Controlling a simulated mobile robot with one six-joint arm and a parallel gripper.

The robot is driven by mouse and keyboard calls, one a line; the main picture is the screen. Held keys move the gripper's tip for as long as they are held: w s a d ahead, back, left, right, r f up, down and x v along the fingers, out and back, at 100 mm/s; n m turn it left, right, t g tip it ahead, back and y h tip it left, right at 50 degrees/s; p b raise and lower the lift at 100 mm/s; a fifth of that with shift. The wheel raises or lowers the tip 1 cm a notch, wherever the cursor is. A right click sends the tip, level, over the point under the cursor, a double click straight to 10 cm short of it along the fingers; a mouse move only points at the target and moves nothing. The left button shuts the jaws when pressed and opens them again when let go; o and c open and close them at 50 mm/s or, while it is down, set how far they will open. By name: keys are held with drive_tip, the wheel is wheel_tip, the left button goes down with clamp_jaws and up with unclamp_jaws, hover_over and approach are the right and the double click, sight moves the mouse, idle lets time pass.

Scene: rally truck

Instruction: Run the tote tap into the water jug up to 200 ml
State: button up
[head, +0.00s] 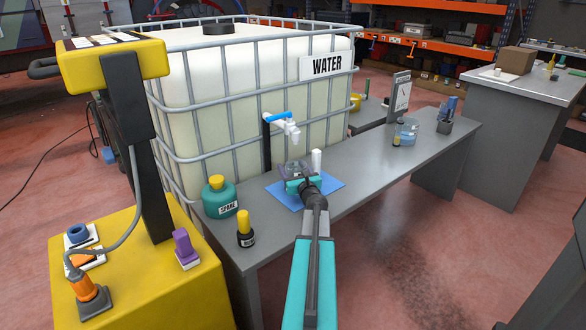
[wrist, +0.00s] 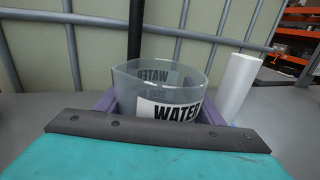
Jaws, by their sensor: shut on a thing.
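The clear water jug (wrist: 130,82), with a WATER label, stands upright between the purple fingers of my gripper (wrist: 160,108); the fingers are shut on it. In the head view, my gripper (head: 294,172) and the jug are over the blue mat (head: 328,194), below and close to the tote tap (head: 291,129). The tap is white with a blue handle (head: 278,117) lying roughly level. I see no stream from its spout and make out no water in the jug. The jug's base is hidden by my wrist. The white caged tote (head: 200,110) stands behind, with a WATER sign.
A white cylinder (head: 316,161) stands right of the jug. A teal SPARE bottle (head: 220,198) and a dark yellow-capped bottle (head: 245,230) are to the left.

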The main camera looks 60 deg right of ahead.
drive_tip(key=o, duration=1.5)
drive_tip(key=shift+s+a, duration=0.1)
drive_tip(key=shift+v, duration=6.8)
